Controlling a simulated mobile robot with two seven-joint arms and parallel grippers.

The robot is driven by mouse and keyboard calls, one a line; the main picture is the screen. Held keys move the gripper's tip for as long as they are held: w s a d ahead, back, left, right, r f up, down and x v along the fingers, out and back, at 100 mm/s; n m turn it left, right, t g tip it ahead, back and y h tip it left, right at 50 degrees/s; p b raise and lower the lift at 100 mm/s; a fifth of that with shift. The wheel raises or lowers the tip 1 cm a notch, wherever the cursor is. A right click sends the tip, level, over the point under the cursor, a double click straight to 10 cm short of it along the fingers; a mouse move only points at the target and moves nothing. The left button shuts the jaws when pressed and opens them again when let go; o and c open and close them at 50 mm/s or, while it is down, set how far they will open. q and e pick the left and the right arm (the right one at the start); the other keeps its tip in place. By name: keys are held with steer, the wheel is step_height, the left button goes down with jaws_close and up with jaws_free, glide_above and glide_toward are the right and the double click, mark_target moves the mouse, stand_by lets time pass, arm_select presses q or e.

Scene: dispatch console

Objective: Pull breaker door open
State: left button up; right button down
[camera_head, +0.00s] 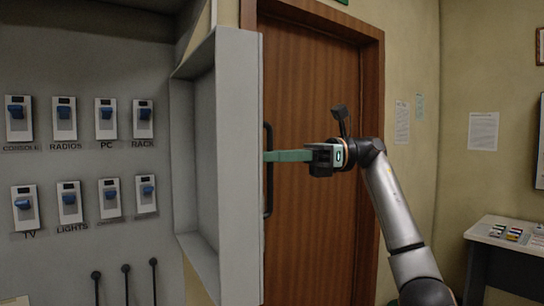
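The grey breaker door (239,165) stands swung open, edge toward me, hinged at the right of the breaker panel (90,155). Its black vertical handle (268,199) is on the door's outer, right-hand side. My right gripper (270,156) reaches in from the right, its teal fingers level across the middle of the handle. The fingers overlap in this view, so I cannot tell whether they are closed on the handle. My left gripper is not in view.
The panel has two rows of blue switches (64,113), with several black rods (125,283) below. A closed brown wooden door (315,235) is behind my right gripper. A small table (503,233) with small items stands at the far right.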

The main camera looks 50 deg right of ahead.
steer(key=c, duration=0.9)
jaws_free()
steer(key=shift+w, duration=0.1)
steer(key=shift+p+v, duration=1.5)
steer(key=shift+v, duration=4.75)
